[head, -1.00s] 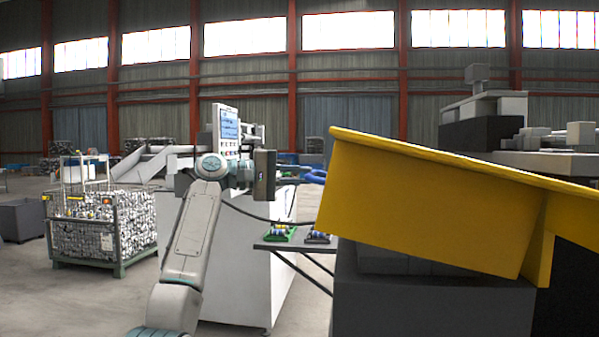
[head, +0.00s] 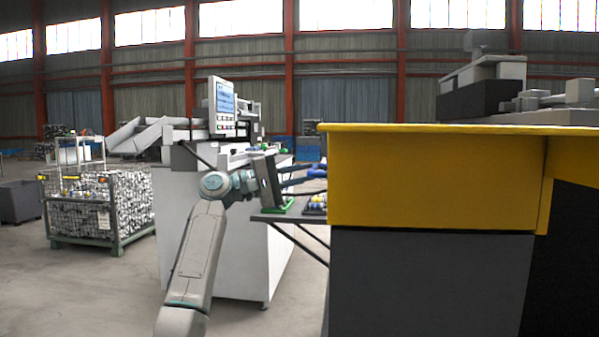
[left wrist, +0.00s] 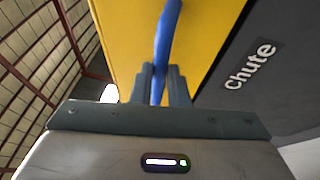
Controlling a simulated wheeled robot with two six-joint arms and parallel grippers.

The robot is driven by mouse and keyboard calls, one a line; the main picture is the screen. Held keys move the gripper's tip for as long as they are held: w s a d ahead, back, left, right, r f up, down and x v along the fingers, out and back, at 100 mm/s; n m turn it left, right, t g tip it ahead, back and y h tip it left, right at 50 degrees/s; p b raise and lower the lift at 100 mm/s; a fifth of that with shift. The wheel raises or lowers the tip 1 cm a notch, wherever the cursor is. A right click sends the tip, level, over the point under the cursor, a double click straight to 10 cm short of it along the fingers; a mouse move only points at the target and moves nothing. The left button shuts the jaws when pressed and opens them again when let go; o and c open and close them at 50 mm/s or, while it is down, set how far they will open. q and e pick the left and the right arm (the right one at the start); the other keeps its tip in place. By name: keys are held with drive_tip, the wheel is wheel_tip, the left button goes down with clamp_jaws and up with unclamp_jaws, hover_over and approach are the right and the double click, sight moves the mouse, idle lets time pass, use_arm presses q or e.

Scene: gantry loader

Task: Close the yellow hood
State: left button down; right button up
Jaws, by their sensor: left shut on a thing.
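The yellow hood (head: 435,180) fills the right of the head view. Its top is level and its lower edge lies along the top of a dark grey machine body (head: 425,280). The hood also shows in the left wrist view (left wrist: 125,35), beside a grey panel lettered "Chute" (left wrist: 265,75). A blue handle (left wrist: 165,35) runs across the hood's face. My left gripper (left wrist: 160,85) is shut on the blue handle; it shows in the head view (head: 302,178) at the hood's left end. My right gripper is not in view.
A white machine with a screen (head: 222,105) stands behind my left arm. A small shelf (head: 285,213) with a green tray juts out near the gripper. A wire crate (head: 100,210) stands on the floor at left. Open floor lies between.

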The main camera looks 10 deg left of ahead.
use_arm(q)
drive_tip(key=shift+d+f, duration=0.1)
drive_tip(key=shift+f, duration=0.55)
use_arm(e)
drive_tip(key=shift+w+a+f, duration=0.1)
use_arm(q)
drive_tip(key=c, duration=1.4)
unclamp_jaws()
drive_tip(key=shift+r, duration=0.1)
drive_tip(key=shift+r, duration=0.1)
drive_tip(key=v, duration=1)
drive_tip(key=shift+a+f+b, duration=0.2)
drive_tip(key=shift+a+b, duration=0.15)
drive_tip(key=shift+b, duration=0.1)
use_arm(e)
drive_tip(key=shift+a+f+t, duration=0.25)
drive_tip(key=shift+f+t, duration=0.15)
use_arm(q)
drive_tip(key=shift+s, duration=0.1)
